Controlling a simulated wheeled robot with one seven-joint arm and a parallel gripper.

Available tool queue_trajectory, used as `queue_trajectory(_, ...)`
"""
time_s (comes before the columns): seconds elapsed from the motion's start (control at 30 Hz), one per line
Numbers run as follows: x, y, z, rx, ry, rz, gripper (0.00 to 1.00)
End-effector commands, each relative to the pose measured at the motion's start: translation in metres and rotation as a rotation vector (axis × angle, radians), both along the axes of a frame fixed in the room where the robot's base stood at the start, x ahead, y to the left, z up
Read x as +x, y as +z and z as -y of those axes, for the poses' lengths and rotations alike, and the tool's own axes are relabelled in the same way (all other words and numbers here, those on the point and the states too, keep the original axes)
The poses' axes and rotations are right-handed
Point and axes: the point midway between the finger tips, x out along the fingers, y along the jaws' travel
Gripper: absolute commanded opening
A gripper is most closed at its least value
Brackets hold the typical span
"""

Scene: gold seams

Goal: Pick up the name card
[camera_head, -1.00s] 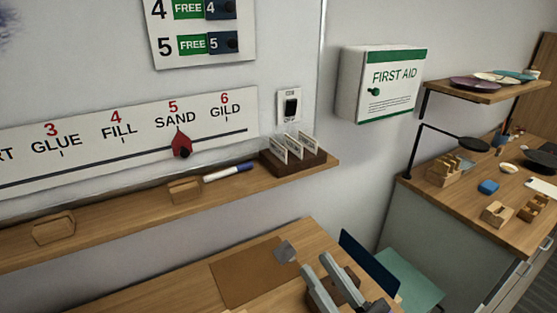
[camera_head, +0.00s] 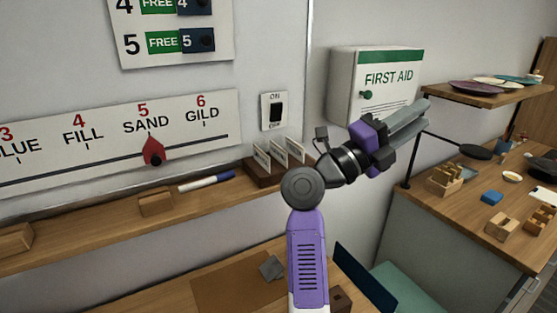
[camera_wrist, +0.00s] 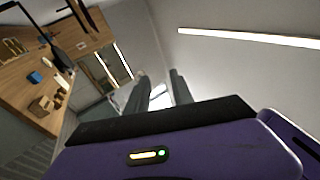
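Three white cards (camera_head: 279,155) stand tilted in the slots of a dark brown wooden block (camera_head: 260,177) at the right end of the wall shelf. Any writing on them is too small to read, and I cannot tell which one is the name card. My gripper (camera_head: 423,112) is raised to the right of the cards, in front of the first aid box, pointing up and right. Part of my arm covers the right end of the block. In the wrist view its two grey fingers (camera_wrist: 160,83) are apart with nothing between them. No card shows there.
The wooden shelf (camera_head: 108,222) also holds a blue-capped marker (camera_head: 206,182) and small wooden blocks (camera_head: 156,202). A switch (camera_head: 275,111) and the first aid box (camera_head: 376,85) are on the wall. A cluttered bench (camera_head: 470,215) stands right, a desk (camera_head: 150,291) below.

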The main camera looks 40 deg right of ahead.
Motion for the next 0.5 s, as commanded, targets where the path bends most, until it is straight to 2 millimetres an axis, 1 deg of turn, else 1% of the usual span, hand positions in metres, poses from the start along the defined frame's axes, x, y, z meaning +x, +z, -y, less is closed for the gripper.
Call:
queue_trajectory(0.03,0.000,-0.004,0.009,0.072,-0.012,0.075,0.28)
queue_trajectory(0.1,0.002,-0.011,0.020,0.170,-0.023,0.164,0.28)
queue_trajectory(0.27,0.015,-0.034,0.037,0.415,-0.021,0.359,0.28)
queue_trajectory(0.37,0.032,-0.049,0.040,0.578,-0.001,0.473,0.28)
queue_trajectory(0.47,0.055,-0.061,0.038,0.747,0.037,0.580,0.28)
queue_trajectory(0.5,0.066,-0.065,0.035,0.816,0.057,0.621,0.28)
